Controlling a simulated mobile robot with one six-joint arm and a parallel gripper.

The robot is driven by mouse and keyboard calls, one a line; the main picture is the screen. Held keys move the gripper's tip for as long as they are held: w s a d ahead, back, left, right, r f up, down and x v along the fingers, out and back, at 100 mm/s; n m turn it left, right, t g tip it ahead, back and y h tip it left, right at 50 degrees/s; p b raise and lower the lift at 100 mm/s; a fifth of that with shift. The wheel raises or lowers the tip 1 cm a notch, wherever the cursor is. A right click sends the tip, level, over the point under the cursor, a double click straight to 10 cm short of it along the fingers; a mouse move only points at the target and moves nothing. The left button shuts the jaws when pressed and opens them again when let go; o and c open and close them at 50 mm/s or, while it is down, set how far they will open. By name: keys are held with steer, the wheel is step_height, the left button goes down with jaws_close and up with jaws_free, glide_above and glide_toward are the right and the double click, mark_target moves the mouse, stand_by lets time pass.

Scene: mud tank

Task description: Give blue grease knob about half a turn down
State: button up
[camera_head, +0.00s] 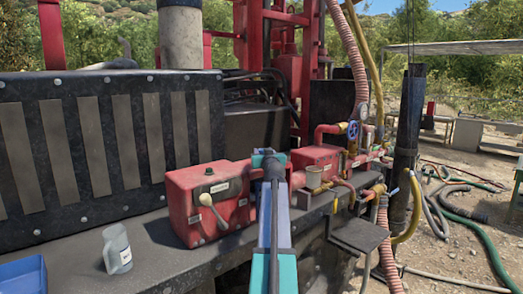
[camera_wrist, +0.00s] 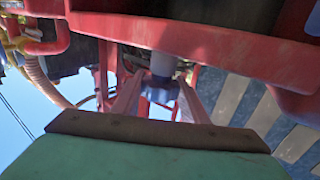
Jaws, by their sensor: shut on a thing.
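The blue grease knob (camera_wrist: 161,93) is in the middle of the wrist view, at the end of a short grey stem (camera_wrist: 163,64) that meets a red body. My gripper (camera_wrist: 160,84) has one finger on each side of the knob and is shut on it. The fingers partly cover its sides, and no mark on it shows how far it is turned. In the head view my arm stands in front of the red pump parts and hides the knob and the fingertips.
A red box with a pale lever (camera_head: 213,212) stands left of my arm on the dark deck. A clear cup (camera_head: 117,250) and a blue bin (camera_head: 24,276) are at lower left. Red pipes and a blue handwheel (camera_head: 352,130) are to the right.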

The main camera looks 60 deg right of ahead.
steer(key=shift+w+a+r, duration=0.1)
steer(key=shift+w+a, duration=0.05)
steer(key=shift+w, duration=0.05)
stand_by(0.5)
steer(key=o, duration=1)
steer(key=shift+w, duration=0.1)
steer(key=shift+o, duration=0.2)
steer(key=shift+r, duration=0.1)
steer(key=shift+r+b, duration=0.75)
steer(key=shift+r, duration=0.85)
steer(key=shift+b+v, duration=0.5)
steer(key=shift+v, duration=1.1)
steer(key=w+a+r+b+v, duration=0.1)
steer(key=b+v, duration=0.3)
steer(key=v, duration=0.9)
steer(key=shift+r, duration=0.25)
